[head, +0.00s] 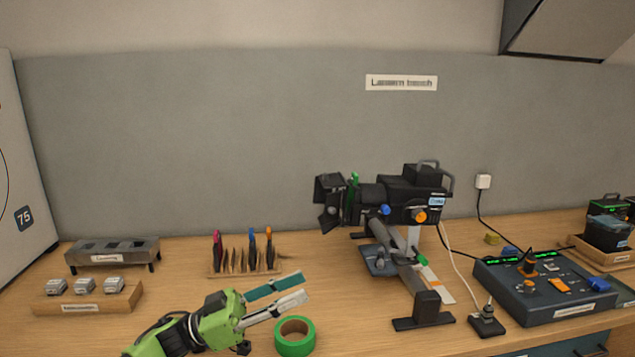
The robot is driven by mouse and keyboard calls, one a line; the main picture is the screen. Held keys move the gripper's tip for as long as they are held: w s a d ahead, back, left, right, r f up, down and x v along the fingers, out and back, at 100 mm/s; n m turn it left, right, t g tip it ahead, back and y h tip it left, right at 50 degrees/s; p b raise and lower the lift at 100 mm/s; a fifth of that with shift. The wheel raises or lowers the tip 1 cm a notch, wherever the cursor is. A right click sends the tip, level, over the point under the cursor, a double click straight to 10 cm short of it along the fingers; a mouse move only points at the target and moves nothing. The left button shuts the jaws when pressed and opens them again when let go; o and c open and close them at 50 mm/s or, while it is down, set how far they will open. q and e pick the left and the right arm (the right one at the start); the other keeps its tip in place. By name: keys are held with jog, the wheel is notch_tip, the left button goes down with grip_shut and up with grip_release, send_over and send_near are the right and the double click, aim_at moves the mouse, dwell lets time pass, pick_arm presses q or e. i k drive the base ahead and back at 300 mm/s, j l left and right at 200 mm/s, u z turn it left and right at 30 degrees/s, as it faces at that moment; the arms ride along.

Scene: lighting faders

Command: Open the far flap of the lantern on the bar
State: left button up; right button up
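The black lantern (408,190) is mounted on a stand on the bench, right of the middle, with its front end facing left. Dark flaps (328,188) show at that front end, with another dark flap piece (328,217) lower down. I cannot tell which of them is the far flap or how far it is open. A green part (353,192) stands just behind the flaps. My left gripper (304,287) is low in front, left of the lantern and well apart from it. Its fingers are apart with nothing between them. My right gripper is out of view.
A green tape roll (295,338) lies just below my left fingertips. A rack of coloured-handled tools (245,262) stands behind. A black upright block (426,310) is in front of the lantern. A control desk (545,285) and cables are at right.

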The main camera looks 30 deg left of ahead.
aim_at(319, 197)
jog(key=i+j, duration=1.2)
jog(key=i, duration=0.1)
